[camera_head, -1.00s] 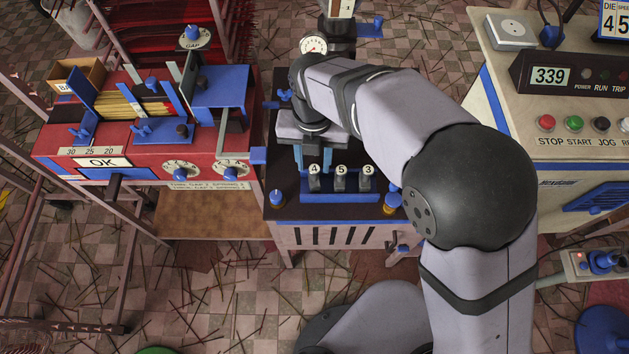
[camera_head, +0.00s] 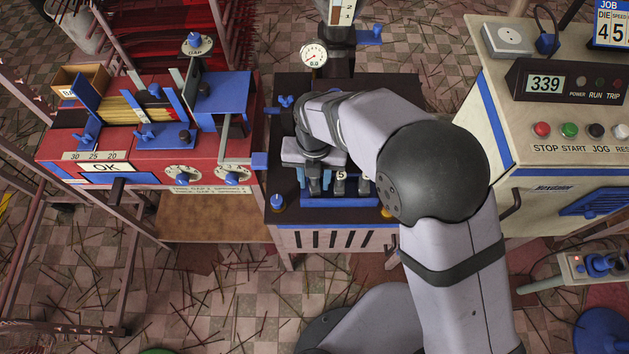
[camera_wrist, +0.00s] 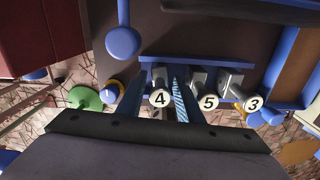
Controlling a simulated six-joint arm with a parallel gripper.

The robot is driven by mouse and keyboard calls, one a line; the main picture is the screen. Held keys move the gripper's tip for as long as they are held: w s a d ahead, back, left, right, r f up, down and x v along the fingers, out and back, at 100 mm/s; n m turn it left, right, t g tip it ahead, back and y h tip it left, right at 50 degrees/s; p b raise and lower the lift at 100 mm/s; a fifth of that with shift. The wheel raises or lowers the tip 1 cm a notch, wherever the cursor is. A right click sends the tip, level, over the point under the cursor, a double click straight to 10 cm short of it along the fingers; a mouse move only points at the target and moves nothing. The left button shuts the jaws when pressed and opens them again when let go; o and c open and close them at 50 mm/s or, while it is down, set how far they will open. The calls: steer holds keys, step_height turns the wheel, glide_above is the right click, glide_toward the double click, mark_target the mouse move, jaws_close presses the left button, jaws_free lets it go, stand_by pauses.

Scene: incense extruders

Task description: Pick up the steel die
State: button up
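Steel dies with round white number tags stand in a blue rack (camera_head: 340,203) on the dark bench top. In the wrist view they are die 4 (camera_wrist: 160,80), die 5 (camera_wrist: 208,84) and die 3 (camera_wrist: 240,92). In the head view, die 5 (camera_head: 341,178) shows, the 3 tag is mostly hidden by my arm, and die 4 is hidden behind my gripper (camera_head: 320,188). My gripper's blue fingers (camera_wrist: 160,94) point down on both sides of die 4, spaced apart. I cannot tell whether either finger touches it.
A dial gauge (camera_head: 314,56) stands behind the rack. A red machine (camera_head: 125,155) is at left, and a beige control cabinet (camera_head: 540,185) is at right. A blue-topped knob (camera_head: 278,203) sits left of the rack. My forearm covers the rack's right side.

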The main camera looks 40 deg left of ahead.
steer(key=shift+f, duration=0.6)
steer(key=shift+c, duration=0.6)
jaws_close()
steer(key=shift+r, duration=0.2)
